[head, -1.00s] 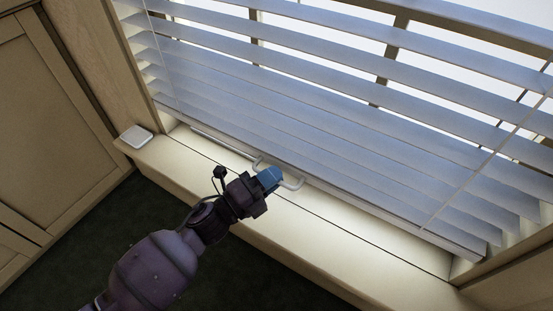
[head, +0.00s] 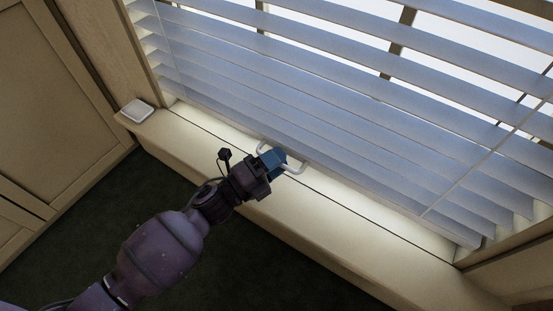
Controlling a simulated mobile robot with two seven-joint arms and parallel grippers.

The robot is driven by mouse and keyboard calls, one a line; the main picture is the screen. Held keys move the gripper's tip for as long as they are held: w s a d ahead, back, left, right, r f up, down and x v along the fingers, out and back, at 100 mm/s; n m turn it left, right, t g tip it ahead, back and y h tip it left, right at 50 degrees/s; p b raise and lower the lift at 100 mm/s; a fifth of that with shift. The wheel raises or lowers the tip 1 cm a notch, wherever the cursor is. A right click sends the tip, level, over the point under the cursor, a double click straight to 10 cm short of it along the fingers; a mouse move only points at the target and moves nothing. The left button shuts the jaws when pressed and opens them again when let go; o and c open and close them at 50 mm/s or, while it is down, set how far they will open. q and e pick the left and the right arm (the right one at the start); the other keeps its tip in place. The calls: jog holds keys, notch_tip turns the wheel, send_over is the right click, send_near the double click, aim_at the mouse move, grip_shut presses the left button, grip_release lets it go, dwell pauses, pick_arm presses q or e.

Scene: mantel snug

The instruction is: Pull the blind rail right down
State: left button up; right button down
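The window blind (head: 330,125) has pale blue-grey slats, and its bottom rail (head: 455,237) runs diagonally just above the window sill. A light loop handle (head: 297,167) sticks out from the middle of the rail. My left gripper (head: 275,159), with blue fingertips, is at this handle and looks shut on its front bar. The fingertips hide part of the bar. The slats are bunched closer near the bottom. My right gripper is not in view.
The cream window sill (head: 350,225) runs below the blind, with a small white square object (head: 137,110) at its left end. A panelled cabinet (head: 50,100) stands at left. The dark green floor (head: 250,265) is clear.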

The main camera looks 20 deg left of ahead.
pick_arm(q)
jog(key=p+v, duration=0.1)
jog(key=v, duration=0.9)
jog(key=shift+s+a+p, duration=0.25)
jog(key=shift+s+p, duration=0.05)
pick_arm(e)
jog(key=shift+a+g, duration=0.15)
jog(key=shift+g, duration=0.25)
pick_arm(q)
jog(key=shift+f, duration=0.1)
